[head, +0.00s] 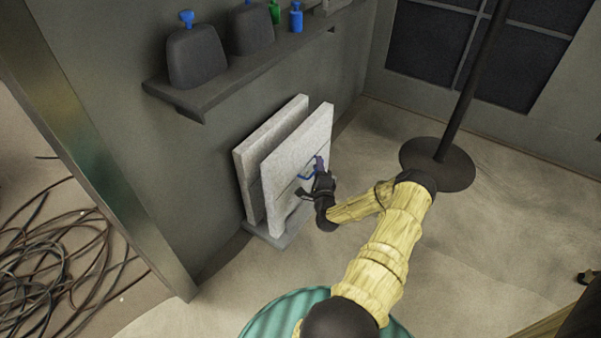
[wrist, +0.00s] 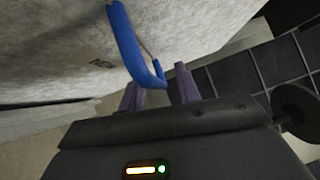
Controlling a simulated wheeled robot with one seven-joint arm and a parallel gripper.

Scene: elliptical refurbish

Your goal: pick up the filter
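The filter (head: 300,150) is a pale grey, speckled square panel standing nearly upright in front of a second, similar panel (head: 268,137). A blue handle (head: 309,175) sticks out from its front face. In the wrist view the filter's face (wrist: 60,45) fills the upper left, and the blue handle (wrist: 128,45) reaches down towards my fingers. My gripper (head: 319,170) is at the handle. In the wrist view my purple fingers (wrist: 158,88) are apart, with the handle's lower bar between or just beyond them. I cannot tell whether either finger touches it.
Both panels stand on a low grey base (head: 275,235) against the wall. A shelf (head: 235,75) above holds dark containers and small bottles. A black pole on a round foot (head: 437,165) stands to the right. Tangled cables (head: 60,260) lie at left. Open floor lies at right.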

